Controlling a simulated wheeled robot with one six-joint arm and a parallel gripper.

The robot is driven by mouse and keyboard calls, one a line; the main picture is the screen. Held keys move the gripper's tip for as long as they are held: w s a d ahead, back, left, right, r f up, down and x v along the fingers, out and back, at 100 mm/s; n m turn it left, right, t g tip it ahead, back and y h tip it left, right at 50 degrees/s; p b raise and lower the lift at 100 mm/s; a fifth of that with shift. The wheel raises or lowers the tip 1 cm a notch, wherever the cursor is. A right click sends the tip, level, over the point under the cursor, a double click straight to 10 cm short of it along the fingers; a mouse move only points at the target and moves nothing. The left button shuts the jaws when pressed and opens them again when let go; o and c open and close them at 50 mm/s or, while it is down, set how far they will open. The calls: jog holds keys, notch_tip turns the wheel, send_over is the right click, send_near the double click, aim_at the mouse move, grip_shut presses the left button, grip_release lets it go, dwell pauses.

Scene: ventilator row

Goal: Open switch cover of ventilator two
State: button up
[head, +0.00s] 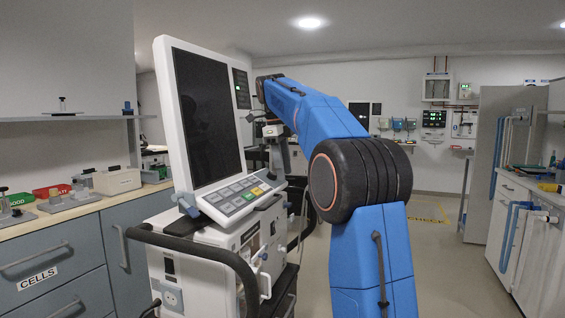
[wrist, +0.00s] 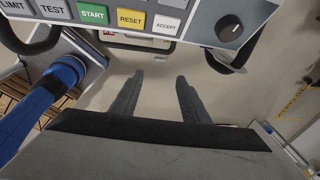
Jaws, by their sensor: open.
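A ventilator stands close in front of me in the head view, with a dark screen (head: 208,115) and a keypad (head: 240,195) below it. I cannot read a number on it, so I cannot tell whether it is ventilator two. In the wrist view, the panel edge with START (wrist: 93,14) and RESET (wrist: 131,18) buttons and a round knob (wrist: 229,31) crosses the top. My gripper (wrist: 160,76) is open and empty, pointing toward the floor area below this panel, apart from it. No switch cover can be made out clearly. A small black switch (head: 168,266) shows on the ventilator's lower front.
A black handle rail (head: 205,246) wraps the ventilator's body. A grey-blue counter (head: 60,235) with small items and a CELLS drawer stands left. A white bench (head: 515,225) with blue pipes stands right. Open floor (head: 445,240) lies behind my arm on the right.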

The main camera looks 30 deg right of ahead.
jog(key=shift+a+r, duration=0.2)
jog(key=shift+r, duration=1)
jog(key=s+a+f+n+t, duration=0.1)
jog(key=s+a+f+n, duration=0.25)
jog(key=s+n, duration=0.2)
jog(key=s+a+f+n+t, duration=0.1)
jog(key=s+a+f+n, duration=0.25)
jog(key=s, duration=0.35)
jog(key=s+a+f+n, duration=0.3)
jog(key=s+f+n, duration=0.15)
jog(key=s, duration=0.25)
jog(key=s+a+f+n+t+y, duration=0.1)
jog(key=s+a+f+n, duration=0.2)
jog(key=s+f+n, duration=0.4)
jog(key=s+a+f+n+t+y, duration=0.1)
jog(key=s+a+f+n, duration=0.1)
jog(key=s+f+n, duration=0.5)
jog(key=s+f, duration=0.5)
jog(key=f, duration=0.3)
jog(key=shift+s+a+f+t, duration=0.3)
jog(key=shift+s+a, duration=0.05)
jog(key=shift+a, duration=0.05)
